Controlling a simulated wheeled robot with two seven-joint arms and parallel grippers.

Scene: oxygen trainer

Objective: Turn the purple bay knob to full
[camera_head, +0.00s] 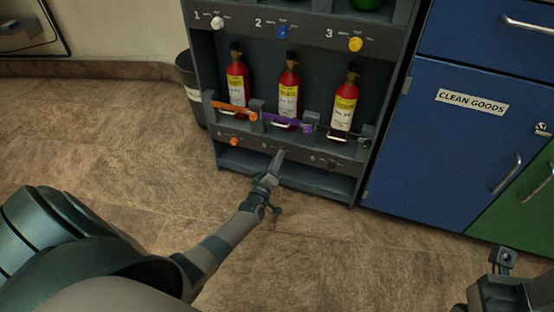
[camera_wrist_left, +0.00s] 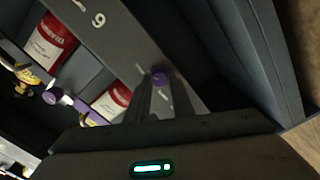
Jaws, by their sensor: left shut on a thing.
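The purple bay knob (camera_wrist_left: 160,76) is on the lower panel of the rack, in the left wrist view between my left gripper's fingertips. In the head view my left gripper (camera_head: 277,157) reaches up to the middle of that panel and hides the knob. Its fingers are shut on the knob. The knob's setting cannot be read. A purple bar (camera_head: 285,121) crosses the front of the middle red bottle (camera_head: 288,95) above. Part of my right arm's end (camera_head: 497,290) shows at the lower right; its fingers cannot be made out.
The grey rack (camera_head: 225,158) also holds a left bottle (camera_head: 238,83) with an orange bar and a right bottle (camera_head: 344,103). An orange knob (camera_head: 234,142) sits left of my gripper. Blue cabinets (camera_head: 420,150) stand at right, a dark bin (camera_head: 186,75) at left. Floor in front is clear.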

